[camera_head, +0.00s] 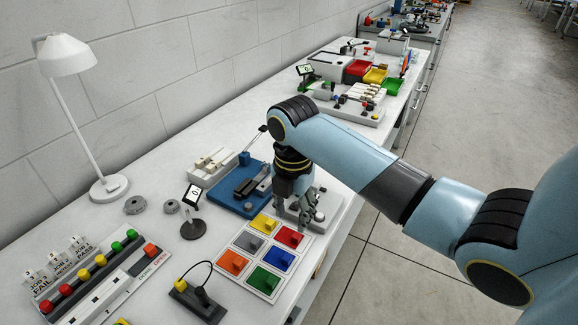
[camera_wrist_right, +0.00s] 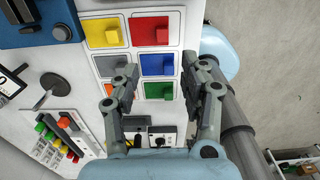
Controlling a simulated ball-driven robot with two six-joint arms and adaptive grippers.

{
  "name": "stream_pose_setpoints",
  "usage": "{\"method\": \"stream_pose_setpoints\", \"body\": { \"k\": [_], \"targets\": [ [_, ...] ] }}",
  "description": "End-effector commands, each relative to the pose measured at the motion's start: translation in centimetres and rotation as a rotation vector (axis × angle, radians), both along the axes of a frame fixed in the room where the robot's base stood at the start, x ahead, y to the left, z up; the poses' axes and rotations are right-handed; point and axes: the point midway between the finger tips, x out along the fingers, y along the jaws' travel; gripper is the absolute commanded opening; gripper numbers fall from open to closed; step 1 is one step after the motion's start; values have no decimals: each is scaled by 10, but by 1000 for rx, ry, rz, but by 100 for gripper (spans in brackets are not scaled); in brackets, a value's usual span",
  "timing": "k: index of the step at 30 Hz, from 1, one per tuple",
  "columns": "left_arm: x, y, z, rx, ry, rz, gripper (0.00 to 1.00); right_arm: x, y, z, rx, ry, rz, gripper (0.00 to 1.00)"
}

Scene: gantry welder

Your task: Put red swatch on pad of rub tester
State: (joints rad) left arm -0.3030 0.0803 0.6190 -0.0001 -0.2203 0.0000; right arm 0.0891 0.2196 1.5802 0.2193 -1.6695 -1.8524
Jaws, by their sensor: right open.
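The red swatch (camera_head: 290,237) lies in the back right place of a white board (camera_head: 228,281) with several coloured swatches, each with a raised block. In the wrist view the red swatch (camera_wrist_right: 146,24) is at the top, beyond my fingertips. My right gripper (camera_head: 300,211) is open and empty, pointing down just behind the board; its two fingers also show in the wrist view (camera_wrist_right: 161,72). A blue-based device (camera_head: 227,203), perhaps the rub tester, stands left of the gripper; its pad cannot be made out clearly. My left gripper is not in view.
A light grey device (camera_head: 342,211) is partly hidden behind my right gripper. A white lamp (camera_head: 108,187) stands near the wall.

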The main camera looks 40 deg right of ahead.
Motion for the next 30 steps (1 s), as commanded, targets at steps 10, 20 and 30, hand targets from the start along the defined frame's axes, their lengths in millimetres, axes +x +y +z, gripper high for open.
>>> {"method": "stream_pose_setpoints", "body": {
  "k": [10,20,30],
  "targets": [
    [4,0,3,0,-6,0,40,-1,-2,-39,1,2,-2,44],
    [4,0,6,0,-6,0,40,-3,-6,-81,0,-1,-2,44],
    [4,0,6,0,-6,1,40,-3,-6,-81,0,-1,-2,29]
  ]
}}
